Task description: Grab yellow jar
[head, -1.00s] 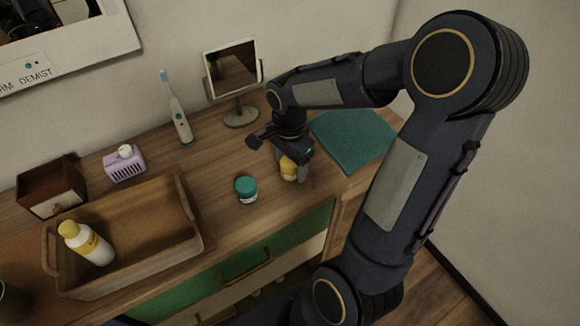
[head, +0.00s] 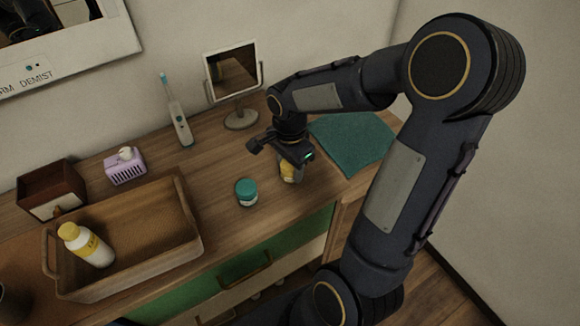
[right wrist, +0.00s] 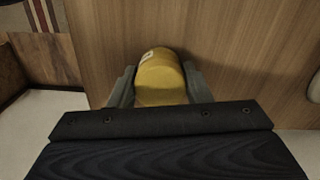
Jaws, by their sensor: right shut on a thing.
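The yellow jar (head: 287,172) stands on the wooden counter, partly hidden by my right gripper in the head view. In the right wrist view the yellow jar (right wrist: 160,78) sits between the two fingers, one on each side. My right gripper (head: 288,178) is shut on the jar from above; it also shows in the right wrist view (right wrist: 160,90). I cannot tell whether the jar touches the counter. My left gripper is not in view.
A teal-lidded jar (head: 246,191) stands just left of the gripper. A teal cloth (head: 350,139) lies to the right. A tray (head: 190,243) holds a white bottle (head: 92,247).

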